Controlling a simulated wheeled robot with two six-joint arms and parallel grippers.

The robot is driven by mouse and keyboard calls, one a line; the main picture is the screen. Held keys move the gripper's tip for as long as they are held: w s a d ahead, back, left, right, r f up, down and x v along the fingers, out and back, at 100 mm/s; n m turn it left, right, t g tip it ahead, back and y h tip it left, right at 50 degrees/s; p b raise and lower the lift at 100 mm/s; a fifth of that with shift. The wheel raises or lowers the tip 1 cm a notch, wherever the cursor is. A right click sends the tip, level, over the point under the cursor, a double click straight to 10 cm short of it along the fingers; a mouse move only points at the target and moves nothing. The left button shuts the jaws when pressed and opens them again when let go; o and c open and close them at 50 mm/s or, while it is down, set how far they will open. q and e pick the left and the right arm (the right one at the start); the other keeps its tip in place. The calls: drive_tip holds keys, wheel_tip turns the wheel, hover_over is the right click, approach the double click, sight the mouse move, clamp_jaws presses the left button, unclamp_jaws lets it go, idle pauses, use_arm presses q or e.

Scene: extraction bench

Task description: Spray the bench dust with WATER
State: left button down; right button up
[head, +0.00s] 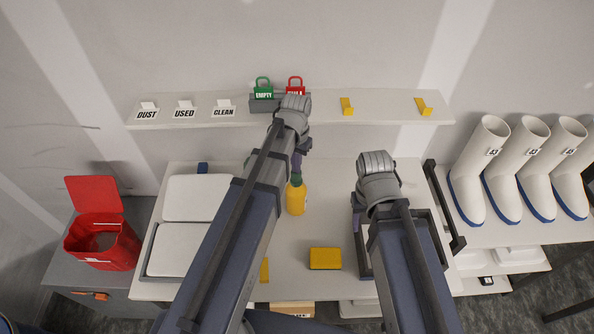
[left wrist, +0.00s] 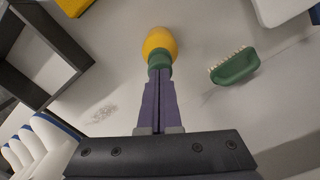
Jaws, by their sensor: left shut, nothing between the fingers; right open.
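A yellow bottle (head: 296,199) with a green top stands on the bench, its label not readable. It also shows in the left wrist view (left wrist: 159,43). My left gripper (head: 297,172) is shut and empty at the green top; I cannot tell whether they touch. In the left wrist view its purple fingers (left wrist: 159,75) lie together, overlapping the top. A faint grey dust patch (left wrist: 103,112) lies on the bench in the left wrist view. My right gripper (head: 358,208) is open over the dark-framed tray, its fingers mostly hidden by the wrist.
A green brush (left wrist: 236,66) lies near the bottle. A yellow block (head: 325,258) sits at the bench front, beside the dark tray (head: 437,236). A shelf (head: 225,118) with DUST, USED and CLEAN labels runs behind. A red bin (head: 103,243) stands left, white boots (head: 480,165) right.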

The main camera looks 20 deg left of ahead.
use_arm(q)
drive_tip(key=shift+r+p, duration=1)
drive_tip(key=shift+r, duration=0.1)
wheel_tip(320, 180, up, 6)
drive_tip(key=p, duration=0.6)
idle(0.3)
drive_tip(key=s+d+f+b, duration=0.5)
drive_tip(key=s+f+b, duration=0.2)
drive_tip(key=f+b, duration=0.1)
drive_tip(key=s+d+f+m+y+b, duration=0.1)
drive_tip(key=s+d+f+b, duration=0.4)
drive_tip(key=s+f+b, duration=0.2)
wheel_tip(320, 180, down, 3)
drive_tip(key=b, duration=0.2)
drive_tip(key=shift+s+d+r+b, duration=0.15)
drive_tip(key=shift+d+r+b, duration=0.1)
drive_tip(key=shift+b, duration=0.1)
